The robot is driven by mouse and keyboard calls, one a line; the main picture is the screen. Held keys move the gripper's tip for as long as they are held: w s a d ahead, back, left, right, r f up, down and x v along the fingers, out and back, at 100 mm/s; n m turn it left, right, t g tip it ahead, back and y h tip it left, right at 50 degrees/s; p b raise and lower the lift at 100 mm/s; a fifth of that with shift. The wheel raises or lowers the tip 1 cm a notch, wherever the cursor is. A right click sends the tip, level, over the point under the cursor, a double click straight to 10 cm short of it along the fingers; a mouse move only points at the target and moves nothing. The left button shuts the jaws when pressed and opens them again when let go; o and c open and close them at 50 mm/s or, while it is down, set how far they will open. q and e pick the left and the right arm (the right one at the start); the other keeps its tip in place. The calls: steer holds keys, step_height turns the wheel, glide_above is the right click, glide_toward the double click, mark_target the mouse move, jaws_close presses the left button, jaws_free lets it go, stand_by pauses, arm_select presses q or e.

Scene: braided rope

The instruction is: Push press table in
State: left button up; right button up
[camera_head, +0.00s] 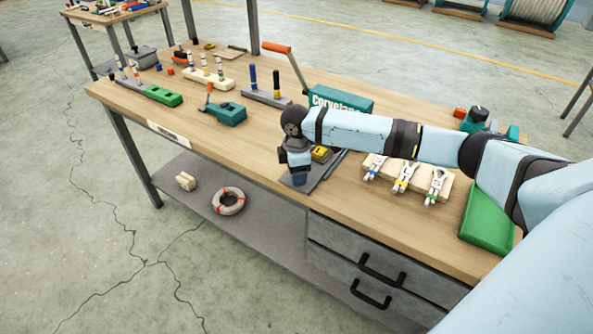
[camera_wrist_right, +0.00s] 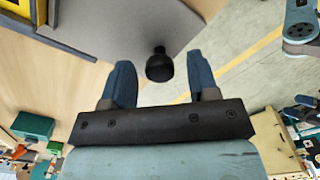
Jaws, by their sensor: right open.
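A flat grey plate, which looks like the press table (camera_head: 312,182), lies at the front edge of the wooden bench; my right arm partly covers it. The grey plate (camera_wrist_right: 125,22) also shows in the right wrist view, with a round black knob (camera_wrist_right: 158,66) near its edge. My right gripper (camera_head: 299,180) points down over the plate's front end. In the wrist view its two blue fingers (camera_wrist_right: 160,72) are open, one on each side of the knob, with visible gaps. My left gripper is not in view.
A teal press-like box (camera_head: 342,99) with an orange-handled lever stands behind my right arm. A yellow block (camera_head: 321,154) is beside the plate. Drawers (camera_head: 378,268) are below.

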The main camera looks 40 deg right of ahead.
mark_target(317, 154)
jaws_close()
steer(key=shift+w+d+r+p, duration=0.1)
steer(key=shift+w+d+p, duration=0.1)
steer(key=shift+d+p, duration=0.15)
steer(key=w+d, duration=0.1)
steer(key=d, duration=0.2)
steer(key=w+d+p, duration=0.1)
steer(key=d, duration=0.2)
steer(key=w+d+p, duration=0.1)
steer(key=w+d, duration=0.1)
steer(key=d, duration=0.1)
steer(key=shift+d, duration=0.4)
jaws_free()
steer(key=shift+a, duration=0.1)
step_height(317, 154, up, 14)
steer(key=shift+f, duration=0.2)
